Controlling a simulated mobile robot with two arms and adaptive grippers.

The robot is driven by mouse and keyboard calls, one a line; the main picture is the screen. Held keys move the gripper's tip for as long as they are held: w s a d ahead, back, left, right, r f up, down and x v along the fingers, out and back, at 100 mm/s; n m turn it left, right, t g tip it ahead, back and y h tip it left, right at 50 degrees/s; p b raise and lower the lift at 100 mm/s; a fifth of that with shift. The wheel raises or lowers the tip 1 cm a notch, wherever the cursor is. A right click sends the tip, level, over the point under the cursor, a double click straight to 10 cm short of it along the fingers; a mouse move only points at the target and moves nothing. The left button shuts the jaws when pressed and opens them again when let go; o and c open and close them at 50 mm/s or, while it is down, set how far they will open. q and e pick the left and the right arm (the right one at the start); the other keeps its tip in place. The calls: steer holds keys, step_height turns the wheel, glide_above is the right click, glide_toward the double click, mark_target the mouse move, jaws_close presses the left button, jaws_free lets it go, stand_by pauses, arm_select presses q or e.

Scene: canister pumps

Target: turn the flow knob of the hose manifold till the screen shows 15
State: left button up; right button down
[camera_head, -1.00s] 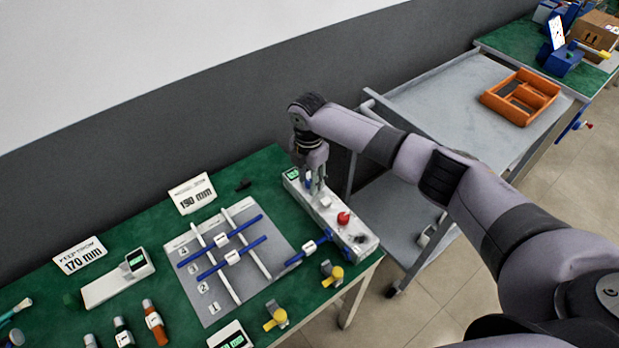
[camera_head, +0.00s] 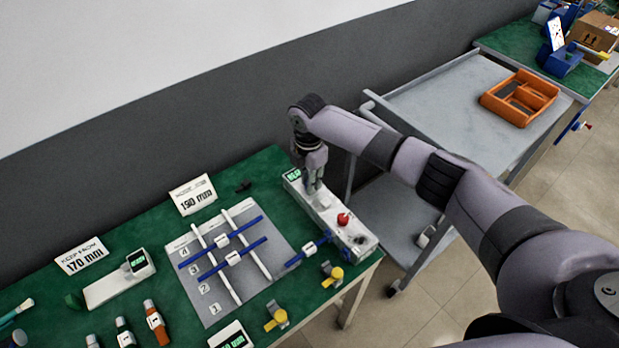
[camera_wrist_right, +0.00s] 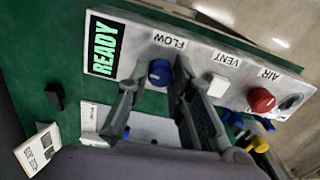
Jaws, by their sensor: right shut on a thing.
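The hose manifold (camera_head: 352,236) is a long pale box at the right end of the green table. Its screen (camera_wrist_right: 103,48) reads READY in the right wrist view and also shows in the head view (camera_head: 292,175). The blue flow knob (camera_wrist_right: 160,72) sits beside the FLOW label (camera_wrist_right: 169,41). My right gripper (camera_wrist_right: 158,78) points down at the manifold, its two fingers on either side of the knob and shut on it. In the head view my right gripper (camera_head: 313,190) hides the knob. My left gripper is not in view.
On the manifold are a white VENT button (camera_wrist_right: 218,86) and a red AIR knob (camera_wrist_right: 261,100). A grey board with blue and white rods (camera_head: 196,290) lies to the left. A grey cart (camera_head: 440,100) with an orange tray (camera_head: 535,110) stands to the right.

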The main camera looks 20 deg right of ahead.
steer(key=shift+r+m+p, duration=0.2)
steer(key=shift+m+p, duration=0.7)
steer(key=shift+m, duration=0.3)
steer(key=m+p, duration=0.2)
steer(key=m, duration=0.1)
steer(key=shift+m, duration=0.3)
steer(key=m+p, duration=0.2)
steer(key=m, duration=0.2)
steer(key=shift+f+m+p, duration=0.15)
steer(key=shift+m+p, duration=0.15)
steer(key=shift+p, duration=0.1)
steer(key=c, duration=1.4)
jaws_free()
